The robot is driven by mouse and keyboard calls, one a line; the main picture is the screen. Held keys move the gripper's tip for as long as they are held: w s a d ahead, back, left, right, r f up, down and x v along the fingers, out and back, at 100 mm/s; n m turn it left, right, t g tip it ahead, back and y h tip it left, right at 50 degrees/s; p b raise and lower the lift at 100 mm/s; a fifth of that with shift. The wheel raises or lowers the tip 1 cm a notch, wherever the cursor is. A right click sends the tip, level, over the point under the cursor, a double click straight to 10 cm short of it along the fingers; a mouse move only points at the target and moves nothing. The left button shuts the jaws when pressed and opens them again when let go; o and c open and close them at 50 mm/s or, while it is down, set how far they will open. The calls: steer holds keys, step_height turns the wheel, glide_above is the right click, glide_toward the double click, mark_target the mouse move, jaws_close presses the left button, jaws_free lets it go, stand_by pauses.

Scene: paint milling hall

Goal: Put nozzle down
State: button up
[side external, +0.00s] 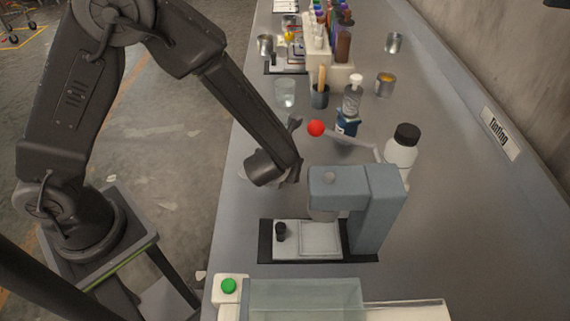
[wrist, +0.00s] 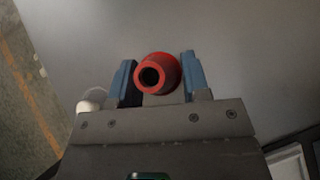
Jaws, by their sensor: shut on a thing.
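The red nozzle (wrist: 166,72) sits between the two blue fingertips of my gripper (wrist: 160,80) in the wrist view, its dark round opening facing the camera. My gripper is shut on it. In the side view a round red thing (side external: 316,128), which looks like the nozzle, shows above the bench beyond my wrist. My fingers are hard to make out there. The grey bench top (side external: 235,205) lies below; I cannot tell the exact height of the nozzle above it.
A blue-grey machine (side external: 375,215) with a flat base stands in front. A white bottle with a black cap (side external: 402,150), a pump bottle (side external: 352,97), a clear beaker (side external: 285,92) and a dark cup (side external: 320,97) stand nearby. A green button (side external: 228,286) is at the front. The bench's left strip is clear.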

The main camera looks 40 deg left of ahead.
steer(key=r, duration=0.4)
steer(key=shift+a+r, duration=0.25)
steer(key=s+a+r, duration=0.3)
steer(key=a+r, duration=0.3)
steer(key=a, duration=0.5)
step_height(320, 180, up, 12)
steer(key=r, duration=0.1)
steer(key=w+d+r+m+t+h, duration=0.15)
steer(key=w+d, duration=0.45)
steer(key=d, duration=0.8)
steer(key=w+d+r+m+g+h, duration=0.1)
steer(key=w+d+m+h, duration=0.3)
steer(key=d, duration=1)
steer(key=s+d+f+m, duration=0.1)
steer(key=d+f, duration=0.1)
steer(key=d, duration=0.7)
steer(key=s+d+f+m, duration=0.1)
steer(key=s+d, duration=0.1)
steer(key=d, duration=0.8)
steer(key=f, duration=1.8)
steer(key=shift+a, duration=0.25)
steer(key=shift+f, duration=2.45)
steer(key=shift+f, duration=0.15)
